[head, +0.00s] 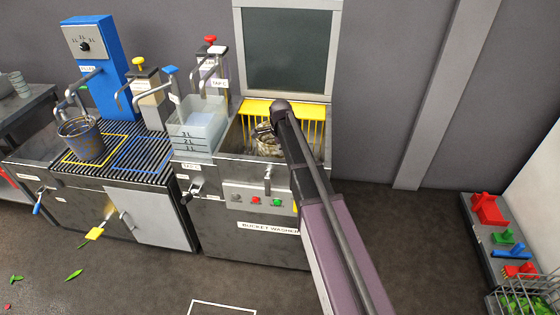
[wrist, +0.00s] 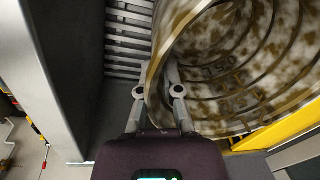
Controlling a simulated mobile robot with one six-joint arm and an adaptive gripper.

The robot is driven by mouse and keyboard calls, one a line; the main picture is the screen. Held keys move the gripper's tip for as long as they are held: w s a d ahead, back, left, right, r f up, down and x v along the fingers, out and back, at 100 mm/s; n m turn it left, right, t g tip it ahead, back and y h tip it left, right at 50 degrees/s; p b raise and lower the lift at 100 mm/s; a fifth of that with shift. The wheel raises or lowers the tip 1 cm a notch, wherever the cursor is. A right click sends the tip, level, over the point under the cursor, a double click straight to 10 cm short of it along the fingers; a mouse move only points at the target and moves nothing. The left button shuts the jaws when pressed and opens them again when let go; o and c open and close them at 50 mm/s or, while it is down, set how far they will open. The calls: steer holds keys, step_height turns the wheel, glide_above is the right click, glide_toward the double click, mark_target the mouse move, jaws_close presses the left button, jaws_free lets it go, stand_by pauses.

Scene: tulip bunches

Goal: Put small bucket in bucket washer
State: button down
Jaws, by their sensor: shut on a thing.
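The small bucket (wrist: 240,60) fills the upper right of the wrist view, its open mouth showing a ribbed inside mottled with brown dirt. My gripper (wrist: 172,78) is shut on its rim, one finger inside and one outside. In the head view the dirty bucket (head: 268,145) is partly hidden by my arm and lies within the bay of the bucket washer (head: 240,245). The washer has a steel front, a yellow slatted back and an open window-like hood above. I cannot tell whether the bucket rests on the washer floor.
A clear measuring tank (head: 197,128) stands just left of the washer bay. A grey-blue bucket (head: 82,138) stands on the ribbed rack (head: 125,160) further left. Red and green buttons sit on the washer front. A shelf of coloured tools (head: 490,210) is at right.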

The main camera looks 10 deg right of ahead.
mark_target(279, 156)
stand_by(0.4)
steer(key=shift+f+b, duration=1.85)
steer(key=shift+f, duration=0.05)
steer(key=shift+f, duration=0.15)
steer(key=c, duration=0.8)
jaws_free()
step_height(279, 156, up, 12)
steer(key=s+p, duration=0.1)
steer(key=p, duration=1.1)
steer(key=shift+s, duration=0.25)
